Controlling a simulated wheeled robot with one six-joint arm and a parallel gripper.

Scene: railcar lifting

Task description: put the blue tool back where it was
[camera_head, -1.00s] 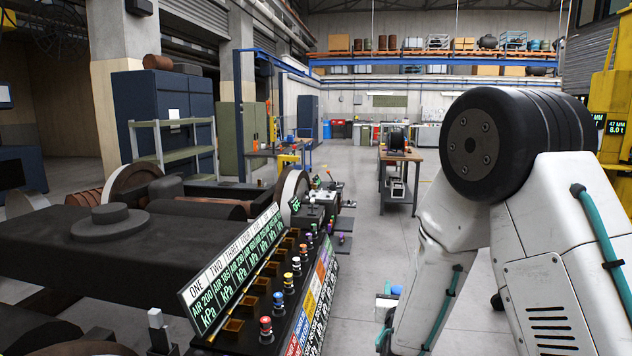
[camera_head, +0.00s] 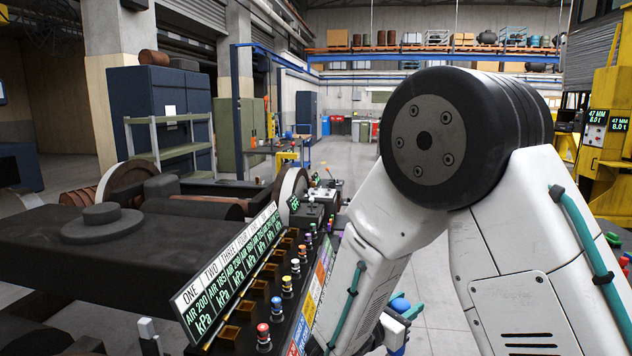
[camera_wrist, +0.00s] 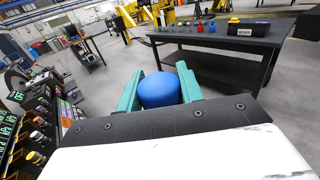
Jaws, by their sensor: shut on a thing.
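My gripper (camera_wrist: 161,90) has teal fingers. It is shut on a blue tool (camera_wrist: 160,89) with a rounded top, which sits between the fingers in the wrist view. In the head view the blue tool (camera_head: 400,305) shows low in the middle, partly hidden by my arm, to the right of the control panel and apart from it. The tool's lower part is hidden. In the wrist view a dark table (camera_wrist: 215,38) with several small coloured items on it stands beyond the gripper.
A control panel (camera_head: 235,275) with pressure displays and several coloured knobs (camera_head: 277,308) stands at left, beside a dark railcar frame (camera_head: 90,245). A yellow machine (camera_head: 610,150) stands at right. Open floor (camera_head: 440,315) lies between.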

